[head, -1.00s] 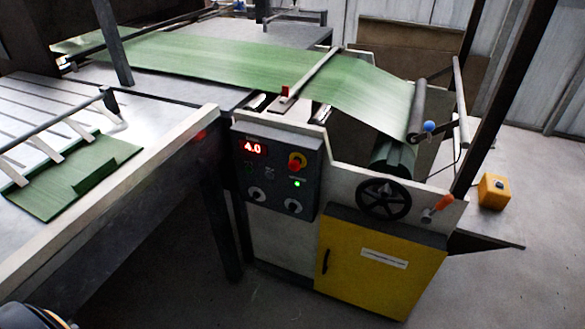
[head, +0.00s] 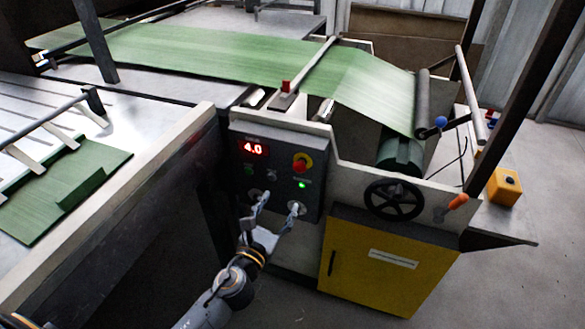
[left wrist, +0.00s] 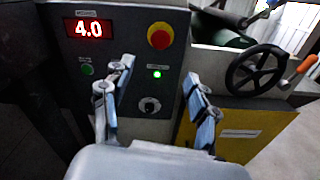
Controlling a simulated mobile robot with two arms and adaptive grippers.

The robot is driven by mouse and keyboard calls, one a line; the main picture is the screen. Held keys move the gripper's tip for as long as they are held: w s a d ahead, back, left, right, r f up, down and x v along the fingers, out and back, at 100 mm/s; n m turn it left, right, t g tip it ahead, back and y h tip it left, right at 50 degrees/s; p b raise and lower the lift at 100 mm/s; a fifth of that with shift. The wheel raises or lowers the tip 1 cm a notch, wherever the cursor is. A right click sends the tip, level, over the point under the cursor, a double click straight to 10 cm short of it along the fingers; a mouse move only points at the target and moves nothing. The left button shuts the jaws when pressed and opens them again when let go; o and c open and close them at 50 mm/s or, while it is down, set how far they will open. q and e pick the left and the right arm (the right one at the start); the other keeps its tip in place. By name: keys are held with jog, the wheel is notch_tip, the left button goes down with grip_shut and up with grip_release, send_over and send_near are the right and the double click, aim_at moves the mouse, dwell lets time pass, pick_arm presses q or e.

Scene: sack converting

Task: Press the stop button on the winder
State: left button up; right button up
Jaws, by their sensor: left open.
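The winder's dark control panel (head: 276,170) carries a red mushroom button on a yellow ring (head: 301,161), at its upper right. The button also shows in the left wrist view (left wrist: 160,37), top centre. A red display (head: 254,149) reads 4.0. A green button (left wrist: 87,69) is below the display, and a small green light (left wrist: 157,74) is below the mushroom button. My left gripper (head: 279,205) is open and empty in front of the lower panel, below the mushroom button. One finger hides part of the panel beside the green button. Contact with the panel cannot be told.
A black handwheel (head: 393,199) and an orange-handled lever (head: 457,202) are right of the panel. A yellow cabinet (head: 372,265) is below them. A green web (head: 230,55) runs over the machine. A yellow box (head: 505,187) stands at the right.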

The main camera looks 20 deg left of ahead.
aim_at(299, 169)
pick_arm(q)
jog(key=w, duration=1.3)
jog(key=shift+w+d+r, duration=0.15)
jog(key=shift+w+d, duration=0.15)
jog(key=shift+w, duration=0.05)
grip_shut()
